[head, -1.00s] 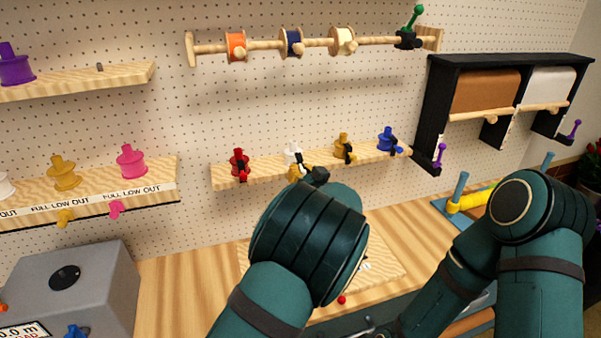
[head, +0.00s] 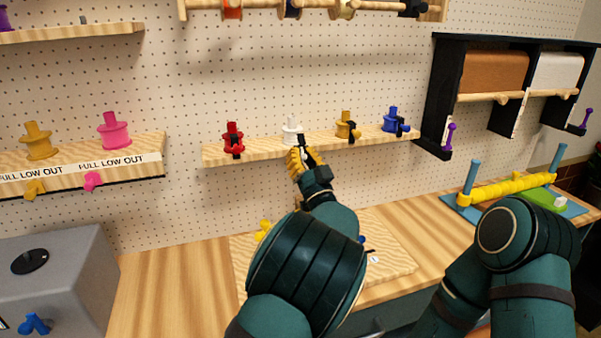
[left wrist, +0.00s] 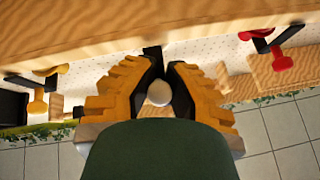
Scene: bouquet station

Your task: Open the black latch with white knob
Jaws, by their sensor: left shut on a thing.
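A white post (head: 292,131) stands on the wooden shelf between the red and yellow ones. My left gripper (head: 306,158) is at the shelf's front edge just below it. The left wrist view shows the yellow gripper fingers closed around a small white round knob (left wrist: 159,94), with a finger on each side. A black latch piece (left wrist: 152,58) shows just beyond the knob; the rest is hidden by the fingers. My right arm is at the right of the head view, its gripper out of sight.
Red (head: 233,140), yellow (head: 345,127) and blue (head: 393,120) posts with latches share the shelf. The left wrist view shows a red-knobbed latch (left wrist: 282,60) and a yellow-knobbed one (left wrist: 38,105) on either side. A wooden board lies on the table below.

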